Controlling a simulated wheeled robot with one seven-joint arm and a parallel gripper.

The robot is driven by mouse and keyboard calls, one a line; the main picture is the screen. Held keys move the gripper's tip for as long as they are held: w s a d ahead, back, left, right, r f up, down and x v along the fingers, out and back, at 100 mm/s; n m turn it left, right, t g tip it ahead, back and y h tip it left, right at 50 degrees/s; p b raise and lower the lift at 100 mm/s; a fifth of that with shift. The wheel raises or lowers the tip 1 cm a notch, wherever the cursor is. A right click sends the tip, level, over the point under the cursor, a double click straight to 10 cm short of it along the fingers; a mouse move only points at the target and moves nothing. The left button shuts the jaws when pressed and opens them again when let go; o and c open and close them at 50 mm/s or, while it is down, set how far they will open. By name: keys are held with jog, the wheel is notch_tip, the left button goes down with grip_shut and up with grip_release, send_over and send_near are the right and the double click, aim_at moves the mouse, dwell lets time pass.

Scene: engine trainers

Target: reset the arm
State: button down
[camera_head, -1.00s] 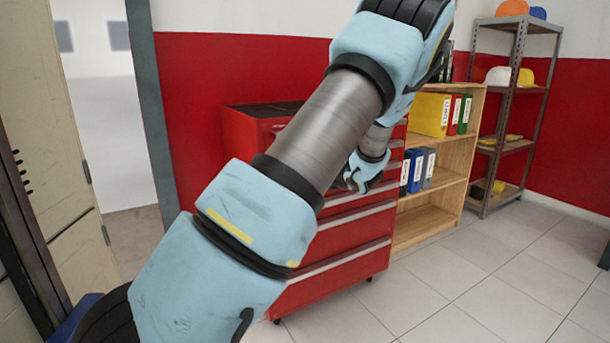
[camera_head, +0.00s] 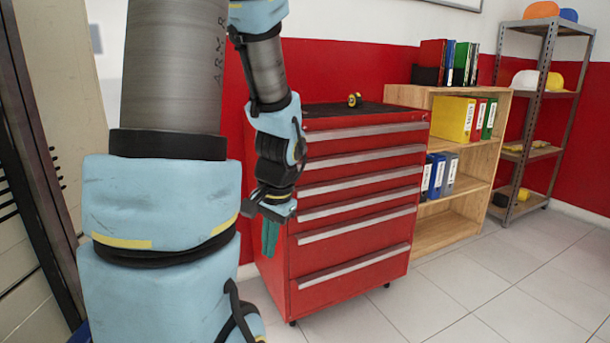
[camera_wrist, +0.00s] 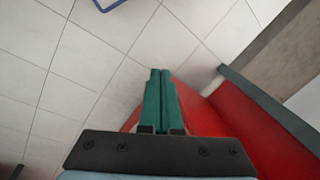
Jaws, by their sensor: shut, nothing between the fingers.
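My gripper (camera_head: 270,238) hangs pointing down beside the left side of the red tool cabinet, at the end of my light blue arm. Its green fingers are together with nothing between them. In the wrist view the shut fingers (camera_wrist: 161,100) point over the tiled floor, with red surfaces beside and below them. I cannot tell from the head view how wide the gap between the gripper and the cabinet is.
The red tool cabinet (camera_head: 350,215) has several drawers and a small yellow-and-black item (camera_head: 354,100) on top. The tiled floor (camera_head: 500,275) in front is clear.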

jog(key=s+r+n+h+p, duration=0.1)
jog(key=s+r+n+p, duration=0.1)
jog(key=r+p, duration=0.5)
jog(key=s+r+n+h+p, duration=0.1)
jog(key=r+n+p, duration=0.2)
jog(key=r+p, duration=0.4)
jog(key=shift+s+d+r+p, duration=0.3)
jog(key=shift+s+d+r, duration=0.1)
jog(key=shift+r, duration=0.45)
